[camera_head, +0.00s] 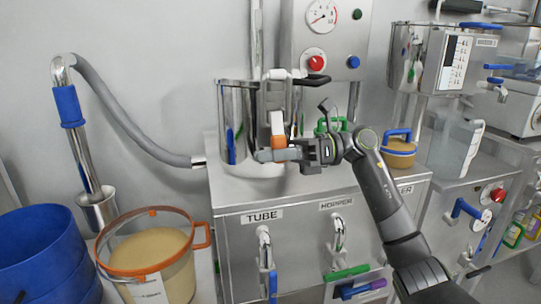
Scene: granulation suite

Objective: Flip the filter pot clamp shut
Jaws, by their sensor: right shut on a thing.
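The filter pot (234,122) is a shiny steel cylinder on the steel cabinet top, against the wall post. Its clamp (278,125) shows at the pot's right front as a white and orange lever pointing up and down. My right gripper (268,155) reaches in from the right and is shut on the lever's orange lower part. The fingers and wrist hide part of the clamp, so I cannot tell whether its latch is engaged. My left gripper is out of view.
A control panel (327,30) with a gauge and buttons hangs above. An orange-rimmed bucket (150,262) of pale powder and blue buckets (40,255) stand at lower left.

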